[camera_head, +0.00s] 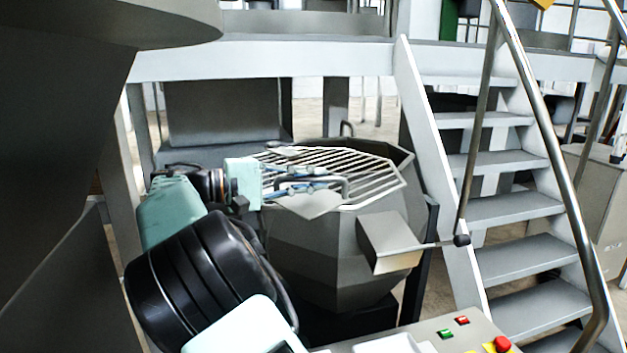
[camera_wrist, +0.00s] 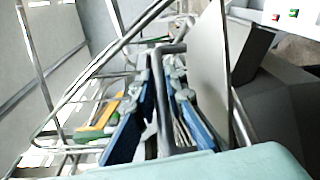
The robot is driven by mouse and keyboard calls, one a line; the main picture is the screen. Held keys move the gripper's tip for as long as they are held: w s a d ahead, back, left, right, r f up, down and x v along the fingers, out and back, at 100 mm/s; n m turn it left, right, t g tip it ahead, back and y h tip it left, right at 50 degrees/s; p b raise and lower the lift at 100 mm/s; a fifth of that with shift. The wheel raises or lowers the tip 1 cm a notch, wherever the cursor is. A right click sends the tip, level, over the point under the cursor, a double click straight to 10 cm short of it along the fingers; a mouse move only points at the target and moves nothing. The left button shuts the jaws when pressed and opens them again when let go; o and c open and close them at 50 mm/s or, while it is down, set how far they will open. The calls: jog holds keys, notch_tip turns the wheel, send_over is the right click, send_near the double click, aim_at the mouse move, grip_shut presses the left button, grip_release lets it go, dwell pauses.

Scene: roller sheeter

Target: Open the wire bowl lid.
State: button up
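The wire bowl lid (camera_head: 375,168) is a grid of pale bars lying across the top of the big grey faceted bowl (camera_head: 325,250) in the head view. A bent bar handle (camera_head: 345,183) stands up at the lid's near side. My gripper (camera_head: 312,180) reaches in from the left at this handle, low over the lid. In the wrist view, the blue-padded fingers of my gripper (camera_wrist: 168,75) stand apart, one on each side of the grey handle (camera_wrist: 158,100). Whether either finger touches the handle cannot be told.
A metal box (camera_head: 388,240) sticks out from the bowl's near right side. White stairs (camera_head: 515,215) with a steel handrail (camera_head: 560,190) rise to the right. A control panel (camera_head: 445,335) with buttons is at the bottom. A white platform beam (camera_head: 260,60) runs behind the bowl.

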aim_at(278, 204)
jog(key=o, duration=0.3)
jog(key=shift+a, duration=0.1)
jog(key=v, duration=0.7)
jog(key=shift+s+a, duration=0.1)
jog(key=shift+a, duration=0.1)
